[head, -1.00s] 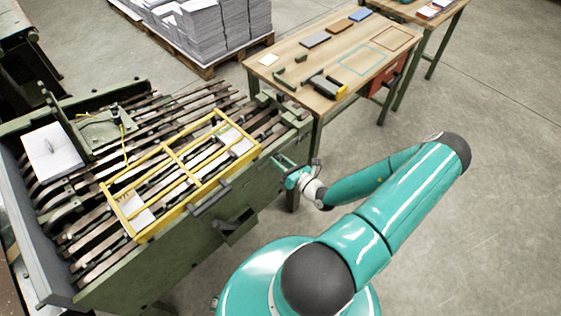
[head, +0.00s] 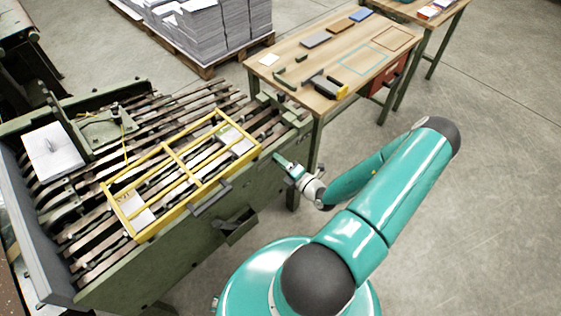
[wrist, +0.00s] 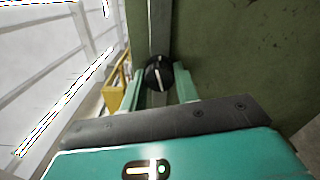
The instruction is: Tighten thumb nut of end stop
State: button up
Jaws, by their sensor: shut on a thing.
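The thumb nut (wrist: 158,73) is a round black knob with a white line on its face, in the wrist view. It sits at the lower end of a grey bar on the green machine side. My gripper (wrist: 160,88) has one teal finger on each side of the nut and is shut on it. In the head view my gripper (head: 281,161) is at the right end of the green machine (head: 238,190), with its fingers against the side panel. The nut cannot be made out there.
A yellow guard frame (head: 167,152) lies over the machine's slats, left of my gripper; its edge also shows in the wrist view (wrist: 113,92). A wooden table (head: 290,62) with tools and blocks stands behind. The floor to the right is clear.

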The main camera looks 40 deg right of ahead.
jog(key=shift+m, duration=1.2)
jog(key=o, duration=1)
jog(key=shift+c, duration=0.2)
jog(key=shift+s, duration=0.1)
jog(key=s, duration=1.3)
jog(key=shift+s+d, duration=0.2)
jog(key=shift+s, duration=0.15)
jog(key=shift+r, duration=0.1)
